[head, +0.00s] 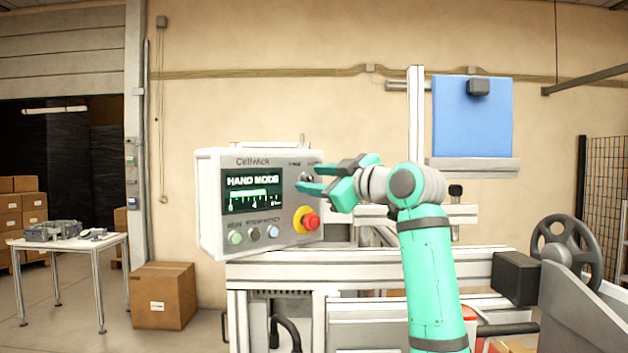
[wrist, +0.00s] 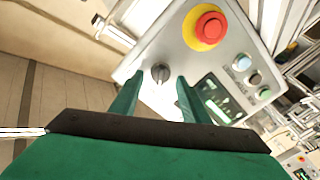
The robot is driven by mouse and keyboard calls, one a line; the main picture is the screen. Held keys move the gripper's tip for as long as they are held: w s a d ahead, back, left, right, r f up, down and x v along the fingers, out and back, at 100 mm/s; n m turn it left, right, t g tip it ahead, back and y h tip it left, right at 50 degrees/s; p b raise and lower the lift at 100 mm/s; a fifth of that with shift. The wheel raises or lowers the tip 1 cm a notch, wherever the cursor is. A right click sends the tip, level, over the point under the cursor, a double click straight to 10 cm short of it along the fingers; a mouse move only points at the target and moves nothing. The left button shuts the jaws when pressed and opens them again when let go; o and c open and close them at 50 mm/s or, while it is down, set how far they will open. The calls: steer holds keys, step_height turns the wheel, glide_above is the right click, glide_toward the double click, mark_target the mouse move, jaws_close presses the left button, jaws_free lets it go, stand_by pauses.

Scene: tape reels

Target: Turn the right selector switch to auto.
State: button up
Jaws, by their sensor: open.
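The control box (head: 212,200) has a screen (head: 254,193) reading HAND MODE. Its selector switch (wrist: 160,72) is a dark knob on the pale panel face in the wrist view. In the head view my fingers largely hide the knob, under small labels too blurred to read surely. My gripper (head: 306,178) is open at the right side of the panel. In the wrist view my gripper (wrist: 158,82) has one green finger on each side of the knob, with gaps to both. I cannot tell whether the fingertips reach past the knob's front.
A red emergency stop (head: 310,221) on a yellow ring sits just below my fingers. Several round buttons (head: 254,234) line the panel's lower edge. A blue board (head: 472,115) and a black handwheel (head: 562,243) stand to the right. A table (head: 70,243) is far left.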

steer(key=shift+w+a, duration=0.25)
steer(key=shift+w, duration=0.05)
steer(key=shift+c, duration=0.7)
steer(key=c, duration=0.9)
